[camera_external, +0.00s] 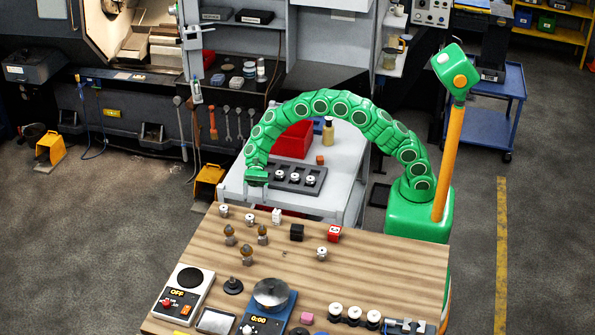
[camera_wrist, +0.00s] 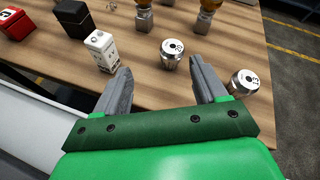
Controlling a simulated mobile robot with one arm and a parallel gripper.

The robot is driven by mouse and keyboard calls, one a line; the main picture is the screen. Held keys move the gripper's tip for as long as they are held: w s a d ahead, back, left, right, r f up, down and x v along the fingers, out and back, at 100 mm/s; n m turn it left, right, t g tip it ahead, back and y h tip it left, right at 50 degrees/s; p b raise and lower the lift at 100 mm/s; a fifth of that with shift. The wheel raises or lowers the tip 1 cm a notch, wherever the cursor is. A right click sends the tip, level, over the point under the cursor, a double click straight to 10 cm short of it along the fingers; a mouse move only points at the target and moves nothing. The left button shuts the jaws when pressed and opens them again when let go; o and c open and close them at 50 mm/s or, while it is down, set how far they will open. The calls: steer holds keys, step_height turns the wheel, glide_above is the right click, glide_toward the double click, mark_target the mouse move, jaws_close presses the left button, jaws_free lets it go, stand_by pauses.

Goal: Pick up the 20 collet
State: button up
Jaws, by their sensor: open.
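My gripper (camera_wrist: 160,66) is open and empty above the far edge of the wooden table in the wrist view. A small metal collet with a white marked top (camera_wrist: 172,52) stands upright on the table just ahead of the gap between the fingers, apart from them. A second, similar collet (camera_wrist: 243,82) stands to the right, outside the right finger. The marks are too small to read surely, so I cannot tell which is the 20 collet. In the external view my gripper (camera_external: 257,180) hangs above and behind these two collets (camera_external: 250,219) (camera_external: 224,211).
A white box (camera_wrist: 101,50) stands beyond the left finger, with a black box (camera_wrist: 73,18) and red box (camera_wrist: 15,22) farther left. Brown-topped pieces (camera_wrist: 208,14) stand behind. A grey cart holds a dark tray (camera_external: 268,182) with several collets. Another collet (camera_external: 321,253) stands nearer the table's middle.

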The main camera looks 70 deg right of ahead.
mark_target(250, 215)
steer(key=shift+w+a+f, duration=0.35)
steer(key=shift+w+f, duration=0.25)
steer(key=shift+f, duration=0.05)
steer(key=shift+w+x, duration=0.15)
steer(key=shift+x, duration=1.75)
steer(key=shift+w+x, duration=0.2)
steer(key=shift+x, duration=1.65)
steer(key=shift+a, duration=0.1)
steer(key=c, duration=1.2)
